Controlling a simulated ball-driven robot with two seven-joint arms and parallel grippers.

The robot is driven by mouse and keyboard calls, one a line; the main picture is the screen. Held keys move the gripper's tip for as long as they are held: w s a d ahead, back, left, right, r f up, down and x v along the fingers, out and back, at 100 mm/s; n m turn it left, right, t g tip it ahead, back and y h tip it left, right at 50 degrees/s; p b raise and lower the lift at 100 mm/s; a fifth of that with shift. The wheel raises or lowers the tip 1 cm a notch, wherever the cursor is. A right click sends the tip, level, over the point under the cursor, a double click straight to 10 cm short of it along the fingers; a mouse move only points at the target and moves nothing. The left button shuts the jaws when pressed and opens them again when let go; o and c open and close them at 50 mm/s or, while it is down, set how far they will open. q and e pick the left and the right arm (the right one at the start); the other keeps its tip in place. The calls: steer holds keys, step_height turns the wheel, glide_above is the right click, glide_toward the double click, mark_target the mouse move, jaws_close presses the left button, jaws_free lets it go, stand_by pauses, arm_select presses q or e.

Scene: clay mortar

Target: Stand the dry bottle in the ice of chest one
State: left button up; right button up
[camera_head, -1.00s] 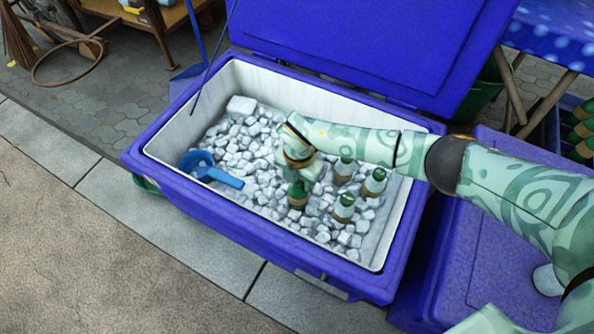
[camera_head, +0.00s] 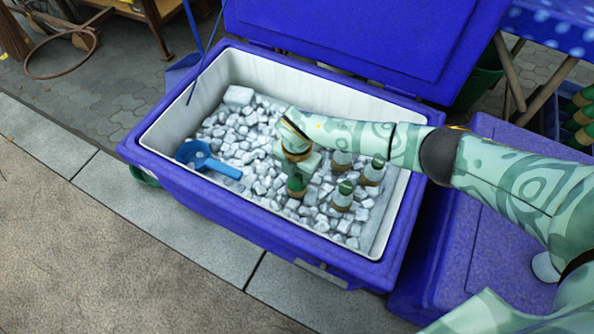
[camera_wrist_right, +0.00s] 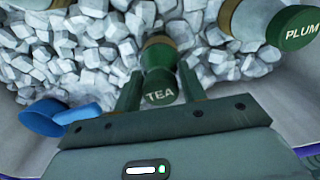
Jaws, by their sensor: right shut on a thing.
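The open blue chest (camera_head: 240,215) has a white inner wall and is filled with ice cubes (camera_head: 245,130). My right gripper (camera_head: 297,178) reaches down into it from the right. It is shut on the neck of a bottle (camera_head: 297,191), whose green cap reads TEA in the right wrist view (camera_wrist_right: 160,88). The bottle looks roughly upright among the cubes; its lower part is hard to see, so I cannot tell how deep it sits. My left gripper is out of view.
Several capped bottles (camera_head: 342,196) stand in the ice just right of the gripper; one cap (camera_wrist_right: 295,28) reads PLUM. A blue scoop (camera_head: 205,160) lies on the ice at the left. The raised lid (camera_head: 370,40) stands behind. A closed blue chest (camera_head: 470,250) is on the right.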

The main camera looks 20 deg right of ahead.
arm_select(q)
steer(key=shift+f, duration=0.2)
arm_select(e)
steer(key=shift+f, duration=0.5)
steer(key=o, duration=1.5)
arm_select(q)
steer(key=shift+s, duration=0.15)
arm_select(e)
steer(key=shift+o, duration=0.2)
